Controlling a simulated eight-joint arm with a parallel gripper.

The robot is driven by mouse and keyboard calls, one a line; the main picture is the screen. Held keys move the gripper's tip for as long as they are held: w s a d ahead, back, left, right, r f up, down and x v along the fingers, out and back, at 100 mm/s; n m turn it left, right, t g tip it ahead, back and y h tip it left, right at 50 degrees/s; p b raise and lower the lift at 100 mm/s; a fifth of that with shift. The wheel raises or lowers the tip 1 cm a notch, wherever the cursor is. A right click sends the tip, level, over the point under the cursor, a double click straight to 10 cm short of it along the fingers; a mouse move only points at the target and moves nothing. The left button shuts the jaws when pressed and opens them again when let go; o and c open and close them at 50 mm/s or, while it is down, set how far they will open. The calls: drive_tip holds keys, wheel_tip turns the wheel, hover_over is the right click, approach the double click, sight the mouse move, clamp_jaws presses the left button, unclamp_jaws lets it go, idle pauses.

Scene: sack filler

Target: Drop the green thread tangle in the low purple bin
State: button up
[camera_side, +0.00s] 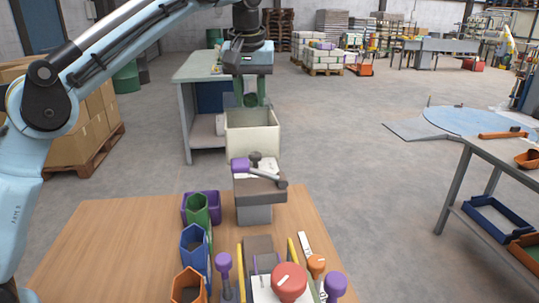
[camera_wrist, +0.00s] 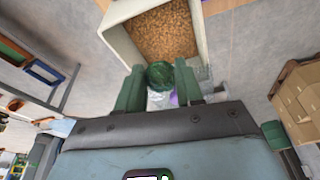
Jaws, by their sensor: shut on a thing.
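My gripper (camera_side: 252,103) is shut on the green thread tangle (camera_wrist: 160,74), a dark green ball between its two green fingertips in the wrist view. In the side view it hangs just above the cream box (camera_side: 252,138), with the fingertips near the box's rim. The low purple bin (camera_side: 186,209) stands at the far left of the wooden table in the side view, well below and left of my gripper. A green hexagonal cup (camera_side: 198,214) hides part of it; I cannot tell whether the cup stands inside or in front.
The cream box holds brown grain (camera_wrist: 165,35). A grey machine head with a purple-ended lever (camera_side: 262,175) stands between box and table. Blue (camera_side: 194,247) and orange (camera_side: 189,287) cups line the table's left side. Knobs, including a large red one (camera_side: 289,282), crowd the front.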

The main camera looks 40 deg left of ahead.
drive_tip(key=shift+s+d+r+m, duration=0.15)
drive_tip(key=shift+s+d+m, duration=0.15)
drive_tip(key=shift+s+m, duration=0.25)
drive_tip(key=s+d+f+m+h, duration=0.2)
drive_tip(key=s+d+m+h, duration=0.15)
drive_tip(key=s+m, duration=0.65)
drive_tip(key=w+a+n+y, duration=0.2)
drive_tip(key=w+a+n, duration=0.15)
drive_tip(key=a, duration=0.75)
wheel_tip(320, 180, down, 19)
drive_tip(key=a+n+y, duration=0.1)
drive_tip(key=a+n, duration=0.1)
drive_tip(key=n, duration=0.5)
drive_tip(key=shift+s+a+n+y, duration=0.3)
drive_tip(key=shift+s+y, duration=0.05)
drive_tip(key=shift+r, duration=0.1)
drive_tip(key=o, duration=1.1)
